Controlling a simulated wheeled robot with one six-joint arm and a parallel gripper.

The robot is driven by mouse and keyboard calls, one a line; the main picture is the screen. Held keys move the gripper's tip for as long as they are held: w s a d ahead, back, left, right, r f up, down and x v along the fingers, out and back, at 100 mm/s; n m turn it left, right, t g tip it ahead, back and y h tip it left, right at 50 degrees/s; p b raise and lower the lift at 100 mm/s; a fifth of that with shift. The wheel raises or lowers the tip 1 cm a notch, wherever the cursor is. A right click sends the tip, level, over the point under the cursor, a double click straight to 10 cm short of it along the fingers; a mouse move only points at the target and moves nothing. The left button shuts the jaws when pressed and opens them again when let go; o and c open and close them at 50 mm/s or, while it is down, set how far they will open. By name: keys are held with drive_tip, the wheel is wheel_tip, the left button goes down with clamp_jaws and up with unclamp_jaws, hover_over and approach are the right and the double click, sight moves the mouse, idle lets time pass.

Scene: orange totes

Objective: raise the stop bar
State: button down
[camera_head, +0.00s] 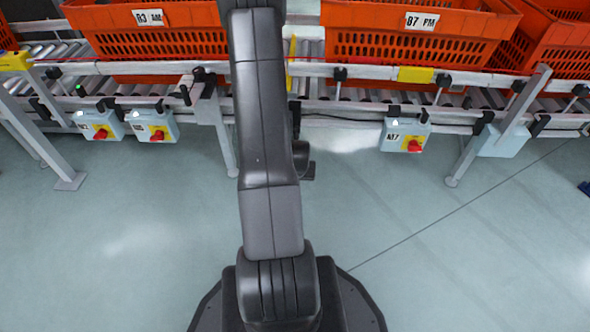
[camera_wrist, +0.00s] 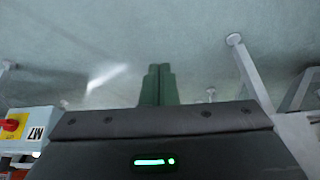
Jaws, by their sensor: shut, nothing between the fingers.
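A thin upright yellow bar (camera_head: 292,62) shows just right of my arm in the head view, in the gap between two orange totes on the roller conveyor. It may be the stop bar; my arm hides part of the area around it. My gripper (camera_wrist: 158,72) shows in the wrist view with its two green fingers together and nothing between them. The fingers stand against open pale floor and touch nothing visible. In the head view my arm hides the fingers.
The floor in front is clear.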

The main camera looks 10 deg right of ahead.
drive_tip(key=shift+s+a+r, duration=0.1)
drive_tip(key=shift+s+r, duration=0.15)
drive_tip(key=shift+s, duration=0.45)
drive_tip(key=shift+s+a+r, duration=0.1)
drive_tip(key=shift+s+r, duration=0.15)
drive_tip(key=shift+s, duration=0.45)
